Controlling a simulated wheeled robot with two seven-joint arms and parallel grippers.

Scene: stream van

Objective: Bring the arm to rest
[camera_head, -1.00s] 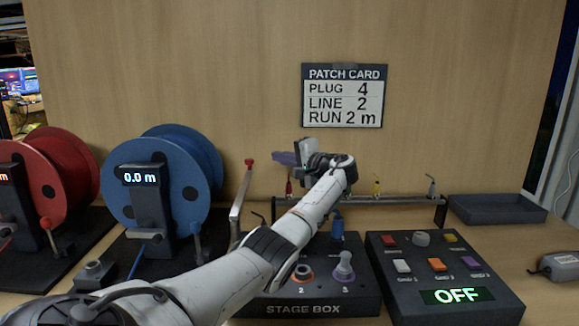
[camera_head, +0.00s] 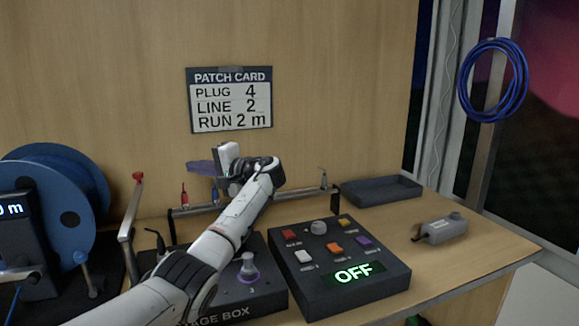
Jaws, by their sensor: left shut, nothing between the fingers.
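My left arm reaches in from the lower left across the stage box (camera_head: 262,296). My left gripper (camera_head: 207,168) is above the plug rail (camera_head: 176,212), in front of the wooden back wall, and is shut and empty. Its fingers point left and look purplish. A red plug (camera_head: 184,195) and a blue plug (camera_head: 215,196) hang on the rail beneath it, and a grey plug (camera_head: 323,180) hangs near the rail's right end. The arm hides part of the rail and much of the stage box. My right gripper is out of view.
A blue cable reel (camera_head: 75,180) and a lever with a red knob (camera_head: 138,177) stand at left. A switch panel (camera_head: 380,287) reading OFF, a dark tray (camera_head: 380,190) and a grey device (camera_head: 442,230) are at right. The patch card (camera_head: 230,100) shows plug 4, line 2, run 2 m.

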